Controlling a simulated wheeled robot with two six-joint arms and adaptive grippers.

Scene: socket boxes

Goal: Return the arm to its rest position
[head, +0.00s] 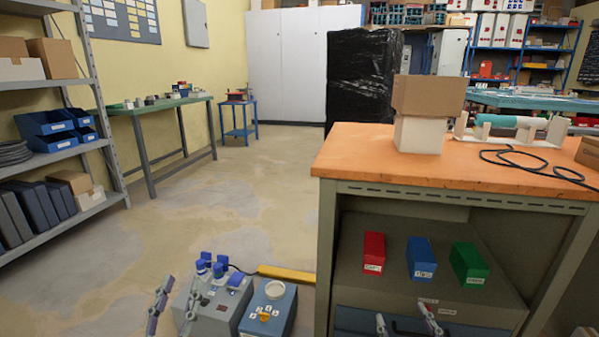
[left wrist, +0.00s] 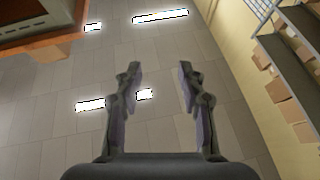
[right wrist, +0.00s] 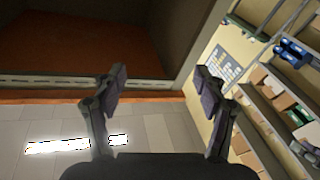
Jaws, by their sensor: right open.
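My left gripper (head: 175,302) is low in the head view, left of the workbench and in front of a grey socket box. Its fingers stand apart with nothing between them in the left wrist view (left wrist: 158,75). My right gripper (head: 402,318) is at the bottom edge of the head view, in front of the workbench's lower part. Its fingers are also apart and empty in the right wrist view (right wrist: 158,78). Most of both arms is out of the head view.
The orange-topped workbench (head: 345,150) has a red box (head: 373,252), a blue box (head: 420,258) and a green box (head: 468,264) on its shelf. A grey socket box (head: 215,312) and a blue-topped box (head: 270,310) stand beside it. The floor (head: 200,215) behind is open.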

